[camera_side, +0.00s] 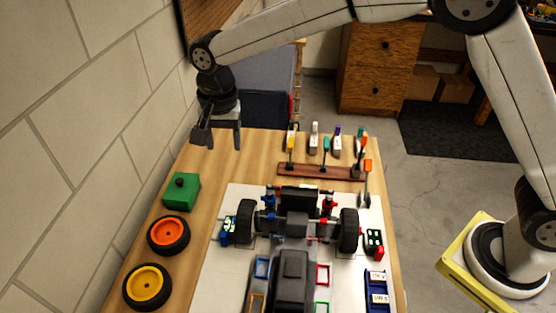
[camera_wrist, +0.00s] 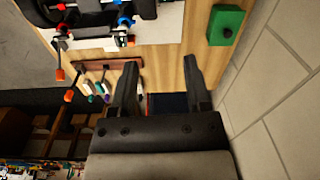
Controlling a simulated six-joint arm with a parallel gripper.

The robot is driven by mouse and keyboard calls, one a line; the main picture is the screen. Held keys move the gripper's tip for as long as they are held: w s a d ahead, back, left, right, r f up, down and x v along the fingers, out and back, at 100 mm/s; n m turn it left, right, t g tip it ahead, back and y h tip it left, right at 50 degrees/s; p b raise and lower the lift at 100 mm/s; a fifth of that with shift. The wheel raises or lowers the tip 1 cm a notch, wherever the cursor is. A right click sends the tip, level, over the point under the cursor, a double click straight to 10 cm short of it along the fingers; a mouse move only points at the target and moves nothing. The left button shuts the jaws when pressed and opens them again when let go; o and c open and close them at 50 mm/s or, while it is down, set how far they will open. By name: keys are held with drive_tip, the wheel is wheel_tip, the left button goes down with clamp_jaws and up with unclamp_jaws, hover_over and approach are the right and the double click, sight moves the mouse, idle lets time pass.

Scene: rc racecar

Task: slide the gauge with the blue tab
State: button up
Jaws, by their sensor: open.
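A small gauge with a blue tab (camera_side: 226,232) sits on the white mat beside the car's left front wheel in the side view. Its fine parts are too small to tell. A similar gauge with a red tab (camera_side: 375,243) sits by the right wheel. The black racecar (camera_side: 291,270) stands between them. My gripper (camera_side: 221,140) is open and empty above the table's far left corner, well away from both gauges. In the wrist view my open fingers (camera_wrist: 163,66) have nothing between them, and I cannot make out the blue-tab gauge there.
A green block (camera_side: 181,193), an orange-rimmed wheel (camera_side: 168,235) and a yellow-rimmed wheel (camera_side: 147,286) line the left table edge, near the wall. A wooden rack (camera_side: 318,172) with several coloured-handled tools stands at the back. A blue tray (camera_side: 377,288) lies at right.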

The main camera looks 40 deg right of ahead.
drive_tip(key=m, duration=0.1)
hover_over(223, 234)
drive_tip(key=f, duration=0.1)
wheel_tip(223, 234, down, 21)
drive_tip(key=shift+f, duration=0.15)
drive_tip(key=shift+f, duration=3.85)
drive_tip(key=shift+c, duration=0.2)
clamp_jaws()
